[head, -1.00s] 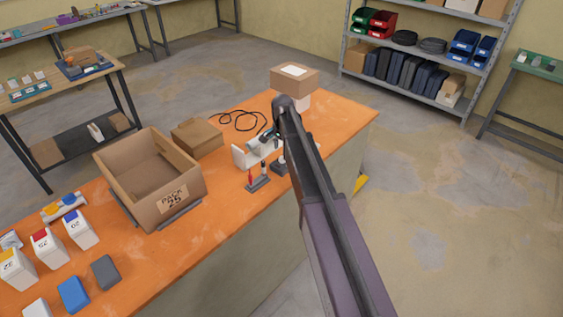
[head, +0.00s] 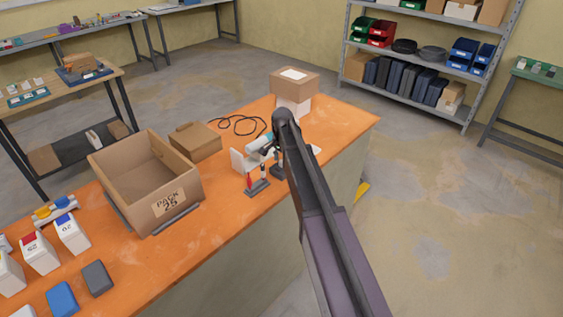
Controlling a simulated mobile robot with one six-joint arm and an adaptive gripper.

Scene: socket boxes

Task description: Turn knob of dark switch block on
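My arm reaches from the lower right over the orange workbench (head: 226,222), and its elbow covers part of the bench's far end. Beyond it, my gripper (head: 277,168) seems to be the small dark shape low over the bench; its fingers are too small and too hidden to read. I cannot make out a dark switch block or its knob for sure; the arm may hide it. A small dark base (head: 257,188) with a red-handled piece and another upright piece stands just left of the gripper. A white upright part (head: 238,161) stands behind it.
An open carton marked PACK 25 (head: 188,178) stands mid-bench, with a smaller closed box (head: 195,141) behind it. A black cable (head: 240,124) lies at the back. Another carton (head: 294,80) stands at the far end. White, blue and dark grey (head: 98,278) blocks are at front left.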

